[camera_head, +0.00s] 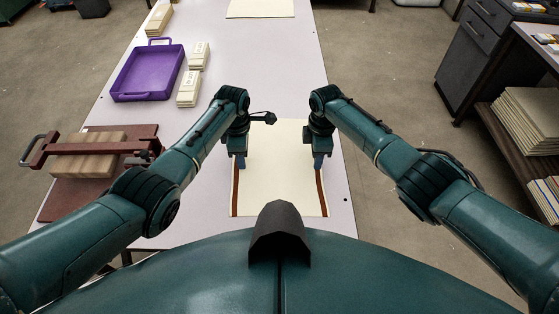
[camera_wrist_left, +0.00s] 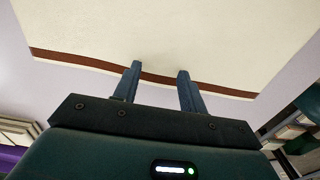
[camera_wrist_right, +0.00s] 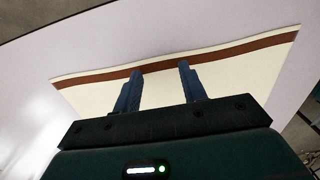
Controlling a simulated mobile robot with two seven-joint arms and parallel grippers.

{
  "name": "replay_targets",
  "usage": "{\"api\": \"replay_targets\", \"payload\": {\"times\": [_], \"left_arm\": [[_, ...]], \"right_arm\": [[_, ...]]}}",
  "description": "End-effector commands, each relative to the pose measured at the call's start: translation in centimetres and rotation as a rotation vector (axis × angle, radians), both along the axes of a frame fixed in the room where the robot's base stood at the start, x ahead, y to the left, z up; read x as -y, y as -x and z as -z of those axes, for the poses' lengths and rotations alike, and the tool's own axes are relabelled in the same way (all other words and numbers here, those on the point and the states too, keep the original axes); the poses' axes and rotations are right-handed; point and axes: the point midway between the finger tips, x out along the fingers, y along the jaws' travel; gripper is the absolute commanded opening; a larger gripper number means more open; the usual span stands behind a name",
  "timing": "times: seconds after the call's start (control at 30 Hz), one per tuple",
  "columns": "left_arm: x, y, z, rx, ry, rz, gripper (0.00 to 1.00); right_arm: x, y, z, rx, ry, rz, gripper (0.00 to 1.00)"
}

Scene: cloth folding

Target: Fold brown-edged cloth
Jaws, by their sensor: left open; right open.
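A cream cloth (camera_head: 278,185) with brown strips along its left and right edges lies flat on the white table below my grippers. My left gripper (camera_head: 240,166) is open above the cloth's left brown edge. In the left wrist view its two fingers (camera_wrist_left: 158,70) reach to the brown strip (camera_wrist_left: 90,62), with no cloth seen gathered between them. My right gripper (camera_head: 319,165) is open above the right brown edge. In the right wrist view its fingers (camera_wrist_right: 157,66) reach to that brown strip (camera_wrist_right: 230,53). Whether the fingertips touch the cloth cannot be told.
A purple tray (camera_head: 150,72) and cream blocks (camera_head: 189,88) stand on the table at the left. A wooden board with a clamp (camera_head: 85,160) is at the near left. Another cloth (camera_head: 260,8) lies at the far end.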

Motion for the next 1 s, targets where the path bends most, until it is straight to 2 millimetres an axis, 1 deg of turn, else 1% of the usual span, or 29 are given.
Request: {"api": "replay_targets", "payload": {"times": [0.1, 0.4, 0.5, 0.57, 1.0], "left_arm": [[0.01, 0.0, 0.41, 0.001, 0.0, 0.001, 0.42], [0.02, 0.02, 0.53, 0.001, 0.001, 0.001, 0.42], [0.02, 0.03, 0.98, 0.0, 0.001, 0.001, 0.42], [0.02, 0.02, 0.77, 0.001, 0.001, 0.001, 0.4], [0.0, 0.08, 0.83, -0.001, 0.0, 0.001, 0.22]], "right_arm": [[-0.06, -0.01, 0.38, 0.001, -0.001, -0.001, 0.42], [-0.02, -0.01, 0.5, 0.001, 0.0, -0.001, 0.42], [-0.01, 0.0, 0.95, 0.001, 0.0, 0.0, 0.42], [-0.02, -0.02, 0.73, 0.002, 0.0, 0.0, 0.4], [0.03, 0.04, 0.81, 0.0, 0.001, 0.0, 0.22]]}}
